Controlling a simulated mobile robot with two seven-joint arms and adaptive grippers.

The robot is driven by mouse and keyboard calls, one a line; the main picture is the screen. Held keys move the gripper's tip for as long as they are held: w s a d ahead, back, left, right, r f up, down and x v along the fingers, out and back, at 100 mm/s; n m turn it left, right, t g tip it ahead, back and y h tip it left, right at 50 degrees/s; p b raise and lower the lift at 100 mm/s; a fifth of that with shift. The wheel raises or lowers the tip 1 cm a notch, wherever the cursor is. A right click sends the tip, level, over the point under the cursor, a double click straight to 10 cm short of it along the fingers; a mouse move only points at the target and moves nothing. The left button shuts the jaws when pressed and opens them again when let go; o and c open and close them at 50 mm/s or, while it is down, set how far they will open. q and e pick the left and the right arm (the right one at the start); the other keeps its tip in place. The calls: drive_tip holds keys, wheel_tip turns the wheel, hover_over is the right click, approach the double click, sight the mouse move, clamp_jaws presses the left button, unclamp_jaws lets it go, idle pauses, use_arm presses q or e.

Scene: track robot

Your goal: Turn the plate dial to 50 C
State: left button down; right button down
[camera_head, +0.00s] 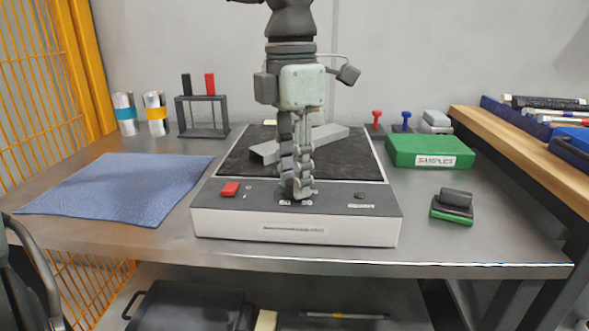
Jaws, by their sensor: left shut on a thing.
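The hot plate (220,222) sits near the front edge of the metal table, with a dark top and a light front face. Its sloped control panel carries a red switch (230,189) at the left and a small dark knob (360,196) at the right. My left gripper (297,190) points down from above onto the middle of the panel. Its fingers are shut on the plate dial, which they hide. I cannot read the dial's setting; the markings there are partly covered and too small. My right gripper is not in view.
A grey metal bracket (330,135) lies on the plate's dark top, behind my gripper. A blue cloth (125,188) lies to the left. A green samples box (410,150) and a small green-based block (453,207) are to the right. Two cans and a rack stand at the back left.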

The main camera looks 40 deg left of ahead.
use_arm(q)
drive_tip(key=shift+m+p, duration=0.35)
drive_tip(key=shift+m, duration=2.25)
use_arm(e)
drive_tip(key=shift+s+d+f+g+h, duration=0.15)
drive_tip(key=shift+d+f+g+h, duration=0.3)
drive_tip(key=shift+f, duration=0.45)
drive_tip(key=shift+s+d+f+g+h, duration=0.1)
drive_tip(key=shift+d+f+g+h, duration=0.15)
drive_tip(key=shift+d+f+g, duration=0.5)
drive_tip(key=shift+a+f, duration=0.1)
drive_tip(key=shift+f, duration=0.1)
use_arm(q)
drive_tip(key=c, duration=1.2)
unclamp_jaws()
drive_tip(key=shift+r, duration=0.1)
drive_tip(key=r, duration=1.1)
drive_tip(key=shift+w+a+r, duration=0.25)
drive_tip(key=shift+r, duration=0.15)
